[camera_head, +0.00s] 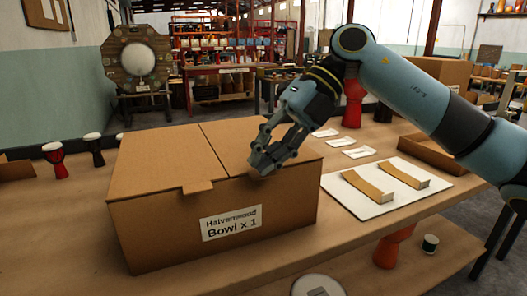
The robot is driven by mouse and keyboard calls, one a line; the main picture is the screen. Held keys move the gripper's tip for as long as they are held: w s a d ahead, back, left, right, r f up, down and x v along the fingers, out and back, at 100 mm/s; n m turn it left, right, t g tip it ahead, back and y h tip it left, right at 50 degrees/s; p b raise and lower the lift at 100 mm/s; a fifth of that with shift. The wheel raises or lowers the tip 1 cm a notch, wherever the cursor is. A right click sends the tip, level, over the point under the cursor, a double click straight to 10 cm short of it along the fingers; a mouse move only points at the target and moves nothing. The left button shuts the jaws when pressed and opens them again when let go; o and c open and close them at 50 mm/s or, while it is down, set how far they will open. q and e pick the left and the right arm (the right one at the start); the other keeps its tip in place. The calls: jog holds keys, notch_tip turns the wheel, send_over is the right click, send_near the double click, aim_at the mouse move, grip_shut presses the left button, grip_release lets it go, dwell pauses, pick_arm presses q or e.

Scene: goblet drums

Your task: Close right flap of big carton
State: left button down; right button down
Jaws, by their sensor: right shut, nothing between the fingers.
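The big carton (150,224) stands on the wooden table at the left of centre, with a label reading "Halvernwood Bowl x 1" on its front. Its left flap (165,160) lies flat across the top. Its right flap (232,137) also lies about level, meeting the left flap at a seam. My right gripper (262,168) is shut and empty, with its fingertips at the right flap near the front edge. They look to be touching or just above it. The fingers hide part of the flap. My left gripper is out of view.
A white board (377,205) with two curved wooden pieces lies right of the carton. Small goblet drums (56,160) stand at the left. A red drum (353,103) and an open shallow box (432,155) are behind and right. A lower shelf holds a drum and spool.

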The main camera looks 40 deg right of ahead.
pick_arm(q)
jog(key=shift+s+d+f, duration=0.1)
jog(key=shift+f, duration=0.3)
pick_arm(e)
jog(key=shift+a+f, duration=0.15)
jog(key=shift+f, duration=0.35)
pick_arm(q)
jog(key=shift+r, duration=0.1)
pick_arm(e)
jog(key=shift+r, duration=0.1)
